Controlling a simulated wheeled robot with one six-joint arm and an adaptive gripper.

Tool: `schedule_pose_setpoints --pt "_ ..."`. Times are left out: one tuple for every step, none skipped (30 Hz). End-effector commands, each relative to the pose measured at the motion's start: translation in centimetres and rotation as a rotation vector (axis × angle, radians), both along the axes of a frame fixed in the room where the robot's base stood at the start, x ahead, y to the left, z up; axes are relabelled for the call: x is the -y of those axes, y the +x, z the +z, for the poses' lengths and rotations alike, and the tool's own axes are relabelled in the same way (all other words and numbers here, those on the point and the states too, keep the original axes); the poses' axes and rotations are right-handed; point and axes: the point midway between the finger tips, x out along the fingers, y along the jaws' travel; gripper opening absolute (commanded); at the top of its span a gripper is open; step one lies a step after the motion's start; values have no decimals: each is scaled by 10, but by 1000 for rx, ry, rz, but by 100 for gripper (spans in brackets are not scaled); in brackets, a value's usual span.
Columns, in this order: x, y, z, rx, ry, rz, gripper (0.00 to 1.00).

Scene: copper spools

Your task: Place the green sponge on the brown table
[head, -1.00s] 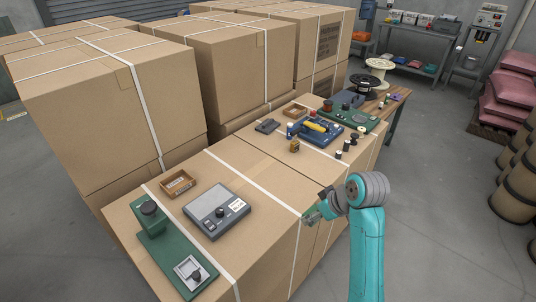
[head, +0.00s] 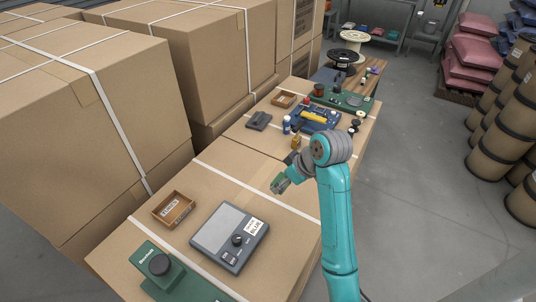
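My gripper (head: 281,184) is over the near cardboard box top, at the end of my teal arm. The brown table (head: 374,74) is a wooden-topped table beyond the far end of the boxes. A black spool, a pale spool and small items stand on or near its top.
On the near box are a grey scale (head: 222,228), a wooden tray (head: 173,208) and a green device (head: 155,275). Beyond my gripper are a blue device (head: 313,119), a green board (head: 342,97) and small bottles. Tall cartons stand left. Open floor (head: 420,190) lies right.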

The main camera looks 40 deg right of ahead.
Motion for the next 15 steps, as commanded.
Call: schedule_pose_setpoints --pt "1 -1 -1 1 1 20 42" --pt "1 -2 -2 1 2 30 42" --pt "1 -2 -5 -1 2 35 42" --pt "1 -2 -8 -1 2 35 42" --pt "1 -2 -12 -4 2 34 42" --pt "0 -2 -20 -6 4 34 42" --pt "0 -3 -25 -8 4 35 42" --pt "0 -3 -31 -10 5 35 42" --pt "0 -2 -37 -7 4 36 42" --pt "0 -3 -43 -8 4 36 42" --pt "0 -3 -47 -8 4 35 42" --pt "0 -2 -52 -7 4 34 42" --pt "0 -2 -55 -7 2 35 42" --pt "1 -2 -57 -6 3 35 42" --pt "1 -2 -60 -5 2 35 42"
